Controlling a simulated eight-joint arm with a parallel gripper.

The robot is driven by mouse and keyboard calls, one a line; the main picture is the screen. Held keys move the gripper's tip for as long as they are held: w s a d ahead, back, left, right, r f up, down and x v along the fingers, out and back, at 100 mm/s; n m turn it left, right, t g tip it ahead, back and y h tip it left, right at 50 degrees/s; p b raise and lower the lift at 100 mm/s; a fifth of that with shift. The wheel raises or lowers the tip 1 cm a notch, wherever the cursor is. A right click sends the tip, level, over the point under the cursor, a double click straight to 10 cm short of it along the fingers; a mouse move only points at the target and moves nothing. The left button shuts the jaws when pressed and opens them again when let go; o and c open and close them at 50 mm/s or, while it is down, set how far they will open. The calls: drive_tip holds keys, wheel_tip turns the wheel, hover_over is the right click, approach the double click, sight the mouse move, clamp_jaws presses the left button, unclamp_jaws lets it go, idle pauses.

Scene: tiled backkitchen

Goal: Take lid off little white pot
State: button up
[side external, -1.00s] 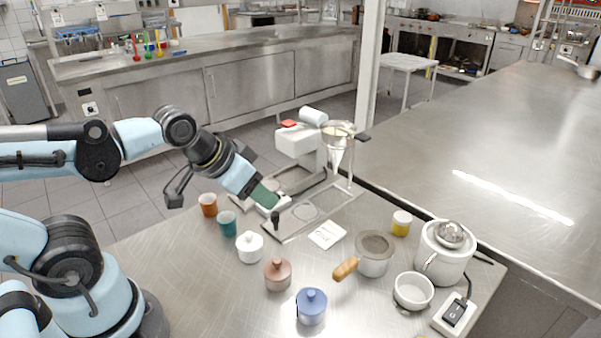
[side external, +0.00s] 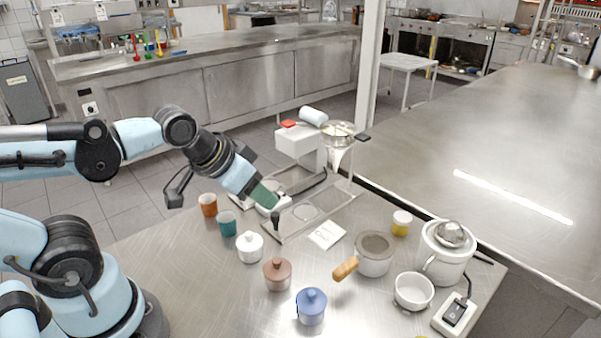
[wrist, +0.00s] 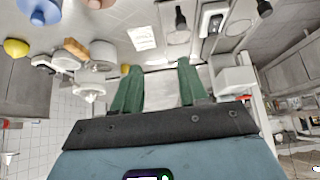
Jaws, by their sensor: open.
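The little white pot (side external: 249,248) stands upright on the steel worktop with its knobbed lid (side external: 249,238) on it. My gripper (side external: 272,205) is in the air above and behind the pot, a little to its right, and touches nothing that I can see. In the wrist view my gripper (wrist: 157,72) shows two green fingers spread apart with nothing between them. I cannot make out the white pot in the wrist view.
A brown lidded pot (side external: 277,274) and a blue lidded pot (side external: 311,306) stand in front and to the right. Teal (side external: 226,223) and orange (side external: 208,205) cups stand behind left.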

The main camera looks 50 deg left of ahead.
sight(248, 233)
drive_tip(key=shift+o, duration=0.4)
wheel_tip(248, 233, up, 2)
drive_tip(key=s+a+m+g, duration=0.2)
drive_tip(key=s+a+g, duration=0.1)
drive_tip(key=g, duration=0.3)
drive_tip(key=shift+w+d+f, duration=0.15)
drive_tip(key=shift+w+f, duration=0.1)
drive_tip(key=shift+f, duration=1.7)
drive_tip(key=shift+w+d+f, duration=0.1)
drive_tip(key=shift+w+f, duration=0.1)
drive_tip(key=shift+f, duration=1.7)
drive_tip(key=shift+w+d+f, duration=0.15)
drive_tip(key=shift+w+f, duration=0.1)
drive_tip(key=shift+f, duration=1.7)
clamp_jaws()
